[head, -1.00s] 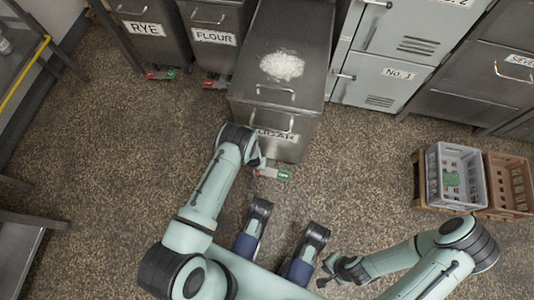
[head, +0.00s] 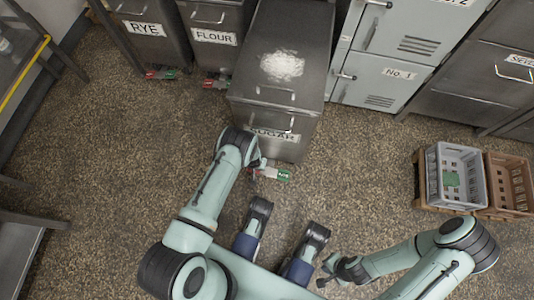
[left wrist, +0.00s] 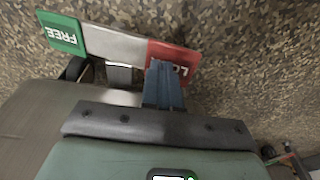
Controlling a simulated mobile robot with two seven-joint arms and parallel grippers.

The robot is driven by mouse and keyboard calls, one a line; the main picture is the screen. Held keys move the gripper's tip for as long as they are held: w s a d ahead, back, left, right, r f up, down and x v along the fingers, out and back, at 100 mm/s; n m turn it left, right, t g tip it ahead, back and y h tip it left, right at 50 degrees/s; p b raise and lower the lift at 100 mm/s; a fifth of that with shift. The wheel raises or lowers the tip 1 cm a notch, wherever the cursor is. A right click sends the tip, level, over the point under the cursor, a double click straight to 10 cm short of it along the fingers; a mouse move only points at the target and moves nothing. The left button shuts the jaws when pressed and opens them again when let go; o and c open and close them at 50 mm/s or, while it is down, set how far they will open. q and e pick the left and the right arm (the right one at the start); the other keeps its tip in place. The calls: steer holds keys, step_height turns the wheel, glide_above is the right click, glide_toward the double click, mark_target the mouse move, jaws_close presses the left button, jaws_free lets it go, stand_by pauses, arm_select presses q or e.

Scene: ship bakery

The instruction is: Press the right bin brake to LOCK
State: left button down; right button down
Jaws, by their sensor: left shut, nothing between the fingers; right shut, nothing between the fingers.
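The right bin is the SUGAR bin (head: 275,115), a dark metal bin with a pale powdery patch on its lid. Its brake pedal (head: 270,173) sticks out low at its front. In the left wrist view the pedal has a green FREE end (left wrist: 62,33), a bare metal middle and a red LOCK end (left wrist: 183,60). My left gripper (left wrist: 163,75) is shut and empty, its fingertips over the red end and partly hiding the lettering. Contact cannot be told for sure. My right gripper (head: 324,281) is shut and empty, away from the bin at the lower right.
The RYE bin (head: 150,50) and FLOUR bin (head: 215,55) stand to the left, with their own brake pedals. Grey lockers (head: 385,70) stand right of the SUGAR bin. A grey crate (head: 457,200) and a brown crate (head: 505,180) lie farther right. Open floor surrounds the pedal.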

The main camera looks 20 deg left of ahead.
arm_select(q)
steer(key=shift+f, duration=1)
steer(key=shift+r, duration=0.15)
steer(key=shift+r+p, duration=1.95)
steer(key=shift+r, duration=0.7)
steer(key=shift+r+p, duration=0.45)
steer(key=shift+r, duration=0.3)
steer(key=shift+s, duration=0.1)
